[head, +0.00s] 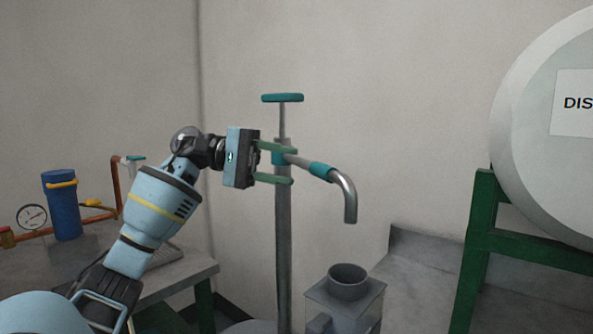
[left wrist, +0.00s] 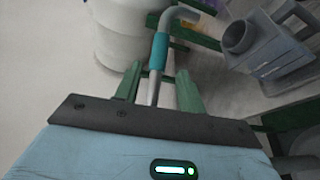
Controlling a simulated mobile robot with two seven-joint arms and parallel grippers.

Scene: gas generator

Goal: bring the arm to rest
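My left gripper (head: 294,166) is open, its two green fingers spread one above the other beside the upright grey pump pipe (head: 283,225). In the left wrist view the fingers (left wrist: 158,78) stand apart on either side of the pump's spout pipe (left wrist: 153,92), with gaps visible; I cannot tell how deep the pipe lies between them. The spout (head: 350,200) has a teal sleeve (head: 321,171) and bends down at its end. A teal T-handle (head: 282,98) tops the pump. My left arm reaches in from the lower left. My right gripper is not in view.
A clear box with a grey round opening (head: 348,284) stands below the spout. A large white tank (head: 545,130) rests on a green frame (head: 481,230) at right. At left, a grey table (head: 165,278) bears a blue cylinder (head: 62,205), a gauge (head: 32,217) and copper piping.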

